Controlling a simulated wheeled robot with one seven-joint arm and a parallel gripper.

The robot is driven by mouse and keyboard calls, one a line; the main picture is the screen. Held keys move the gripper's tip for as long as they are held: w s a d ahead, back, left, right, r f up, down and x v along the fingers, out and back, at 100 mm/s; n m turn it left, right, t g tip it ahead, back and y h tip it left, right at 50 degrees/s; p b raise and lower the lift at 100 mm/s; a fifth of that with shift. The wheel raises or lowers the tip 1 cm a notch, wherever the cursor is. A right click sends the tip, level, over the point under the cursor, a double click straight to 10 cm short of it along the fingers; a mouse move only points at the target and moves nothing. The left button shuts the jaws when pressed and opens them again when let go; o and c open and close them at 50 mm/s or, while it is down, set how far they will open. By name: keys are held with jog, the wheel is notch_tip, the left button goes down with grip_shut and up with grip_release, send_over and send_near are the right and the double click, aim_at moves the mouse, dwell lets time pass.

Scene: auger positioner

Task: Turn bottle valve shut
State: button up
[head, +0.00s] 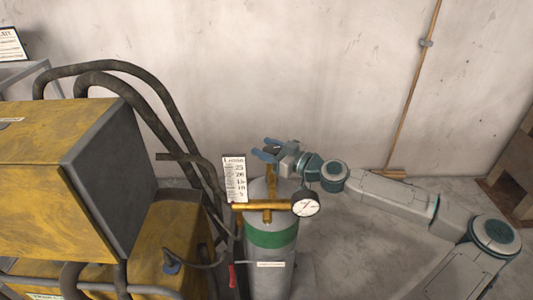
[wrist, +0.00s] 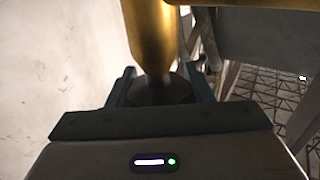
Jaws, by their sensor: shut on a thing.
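The gas bottle (head: 270,262), grey with a green band, stands upright in the middle of the head view. A brass valve body (head: 268,205) with a crossbar and a round dial gauge (head: 306,203) sits on its top. My gripper (head: 266,152) reaches in from the right at the top of the valve. In the wrist view, my gripper (wrist: 163,78) has one finger on each side of a dark valve knob (wrist: 160,92) at the end of the brass stem (wrist: 153,35). It is shut on this knob. The knob is hidden in the head view.
A yellow and grey machine (head: 60,180) with dark hoses (head: 150,100) fills the left, close to the bottle. A white number card (head: 234,178) stands beside the valve. A concrete wall (head: 300,70) is behind. Floor to the right is mostly clear.

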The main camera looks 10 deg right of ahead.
aim_at(267, 146)
jog(key=shift+h, duration=0.3)
jog(key=o, duration=1)
jog(key=shift+r, duration=0.1)
notch_tip(267, 146, up, 4)
jog(key=shift+f+b, duration=0.15)
jog(key=shift+b, duration=0.55)
jog(key=s+d+r+b, duration=0.2)
jog(key=s+d+r, duration=0.3)
jog(key=d, duration=0.5)
notch_tip(267, 146, up, 2)
jog(key=shift+s+r, duration=0.1)
jog(key=shift+s, duration=0.3)
